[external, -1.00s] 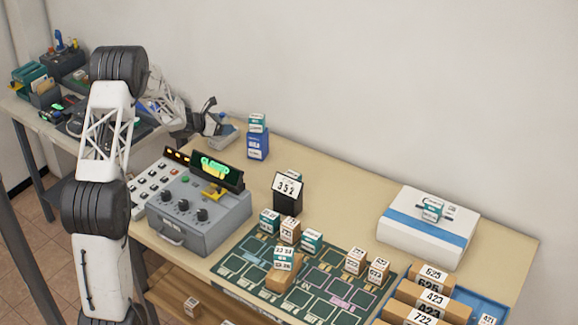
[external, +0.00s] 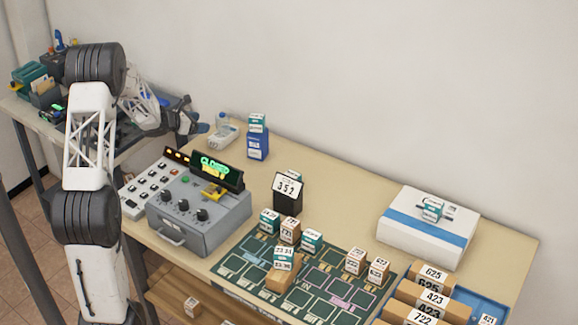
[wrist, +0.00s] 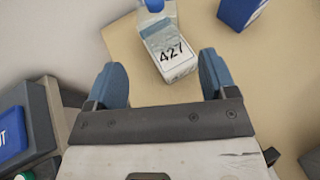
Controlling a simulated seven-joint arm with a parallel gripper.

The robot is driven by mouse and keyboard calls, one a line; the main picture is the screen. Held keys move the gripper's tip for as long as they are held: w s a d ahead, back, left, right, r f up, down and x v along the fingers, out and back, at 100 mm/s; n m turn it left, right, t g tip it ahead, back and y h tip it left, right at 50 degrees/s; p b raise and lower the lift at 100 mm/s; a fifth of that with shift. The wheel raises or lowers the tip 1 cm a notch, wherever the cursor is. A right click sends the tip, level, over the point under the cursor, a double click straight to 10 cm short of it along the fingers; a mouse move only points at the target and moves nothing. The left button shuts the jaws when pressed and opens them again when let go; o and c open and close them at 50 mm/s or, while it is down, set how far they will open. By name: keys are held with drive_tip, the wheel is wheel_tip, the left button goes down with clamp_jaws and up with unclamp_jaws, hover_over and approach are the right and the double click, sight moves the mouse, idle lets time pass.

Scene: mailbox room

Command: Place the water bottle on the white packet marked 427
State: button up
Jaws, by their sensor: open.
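The water bottle (external: 221,121), clear with a blue cap, stands upright at the back left of the tan table. It appears to rest on the white packet (external: 224,137), on its far part. In the wrist view, the blue cap and clear body of the bottle (wrist: 155,14) show at the top edge, and the packet's face marked 427 (wrist: 172,54) lies nearer. My gripper (external: 193,121) is open, to the left of the bottle and apart from it. In the wrist view, the two blue fingers of my gripper (wrist: 160,60) are spread with nothing held between them.
A blue carton (external: 257,145) with a small box on top stands right of the packet. A grey control box (external: 200,215) is in front. Several small boxes sit on the green mat (external: 230,262). A white box (external: 425,240) stands at right.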

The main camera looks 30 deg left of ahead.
drive_tip(key=shift+v, duration=0.9)
drive_tip(key=s+d+r+m+g, duration=0.2)
drive_tip(key=s+d+r+m, duration=0.2)
drive_tip(key=d, duration=0.5)
drive_tip(key=s+d+r+m+g+h, duration=0.1)
drive_tip(key=s+d+r+m+g, duration=0.2)
drive_tip(key=d, duration=0.7)
drive_tip(key=s+d+r+m+g+h, duration=0.1)
drive_tip(key=s+d+r+m+g, duration=0.1)
drive_tip(key=s+d+r+m, duration=0.5)
drive_tip(key=shift+s+d+m, duration=0.8)
drive_tip(key=shift+s+d, duration=0.55)
drive_tip(key=shift+d, duration=0.1)
drive_tip(key=s+d+m+g+y, duration=0.1)
drive_tip(key=s+m, duration=0.4)
drive_tip(key=s, duration=0.5)
drive_tip(key=s+d+r+m+g+y, duration=0.1)
drive_tip(key=s+d+m+y, duration=0.2)
drive_tip(key=s, duration=0.7)
drive_tip(key=s+d+r+m+g+y, duration=0.1)
drive_tip(key=s+d+m+y, duration=0.2)
drive_tip(key=s+d+m, duration=0.2)
drive_tip(key=shift+s+d+m, duration=0.4)
drive_tip(key=shift+s+m, duration=1.2)
drive_tip(key=shift+s, duration=1.4)
